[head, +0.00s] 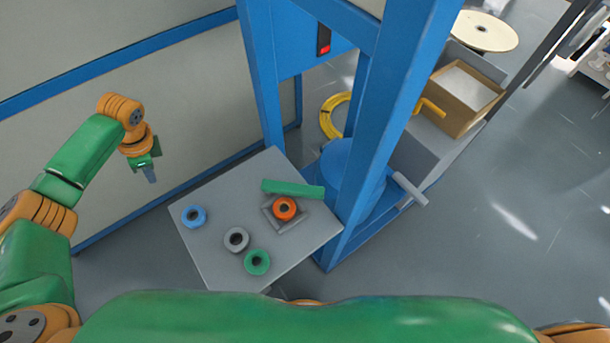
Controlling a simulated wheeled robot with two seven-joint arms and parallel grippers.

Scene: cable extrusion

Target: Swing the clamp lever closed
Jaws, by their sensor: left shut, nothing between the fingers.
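A green bar (292,188), which looks like the clamp lever, lies along the back of a grey holder (297,222) on the grey table. An orange ring (284,208) sits in the holder, just in front of the bar. The bar runs beside the ring, not across its top. My left gripper (151,175) is shut and empty. It points down to the left of the table, well away from the lever. My right gripper is out of view.
Blue, grey and green rings (257,262) stand on the grey table (215,262). A blue frame post (385,120) rises at the table's right edge, with a blue drum (345,165) behind it. A grey handle (408,188) sticks out right of the post.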

